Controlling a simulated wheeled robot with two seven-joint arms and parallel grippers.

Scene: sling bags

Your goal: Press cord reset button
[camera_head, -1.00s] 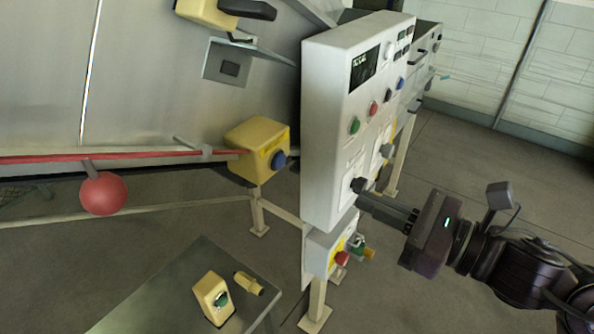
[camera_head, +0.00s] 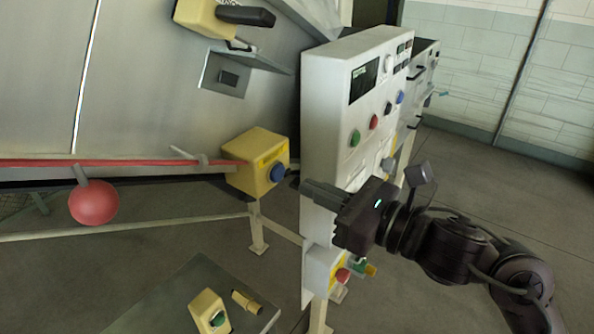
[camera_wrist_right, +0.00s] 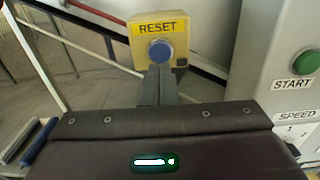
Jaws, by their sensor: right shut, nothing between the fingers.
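The cord reset button is a blue round button (camera_head: 278,173) on a yellow box (camera_head: 250,160) fixed at the end of a red cord (camera_head: 130,162). In the right wrist view the blue button (camera_wrist_right: 161,50) sits below a RESET label on the yellow box (camera_wrist_right: 140,30). My right gripper (camera_head: 302,184) is shut and empty, its tips pointing at the button. In the head view a small gap shows between tips and button. In the wrist view the fingertips (camera_wrist_right: 158,70) overlap the button's lower edge; contact cannot be told. My left gripper is not in view.
A white control panel (camera_head: 330,120) with several coloured buttons stands right of the yellow box, close to my right arm. A grey table (camera_head: 170,290) stands at lower left with a small yellow button box (camera_head: 208,311).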

